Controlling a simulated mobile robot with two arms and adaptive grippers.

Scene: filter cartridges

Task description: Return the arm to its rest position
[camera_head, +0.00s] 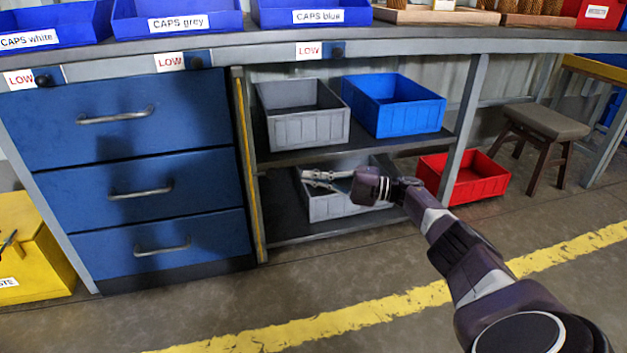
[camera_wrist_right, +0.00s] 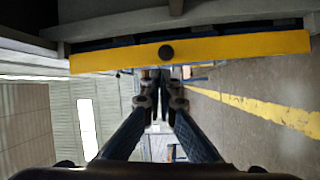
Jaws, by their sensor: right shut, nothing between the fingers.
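My right arm (camera_head: 455,250) reaches in from the lower right of the head view. Its gripper (camera_head: 308,179) shows in front of the lower shelf's grey bin (camera_head: 345,207), at the open shelves of the workbench. Whether it is inside the shelf space or just in front of it is hard to tell. In the right wrist view the two fingers of the gripper (camera_wrist_right: 161,88) run together, shut, with nothing between them. My left gripper is in neither view.
A grey bin (camera_head: 305,127) and a blue bin (camera_head: 400,117) stand on the upper shelf. A red bin (camera_head: 462,182) and a stool (camera_head: 545,124) are on the floor at right. Blue drawers (camera_head: 130,190) are at left. A yellow bar (camera_wrist_right: 220,50) crosses the wrist view.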

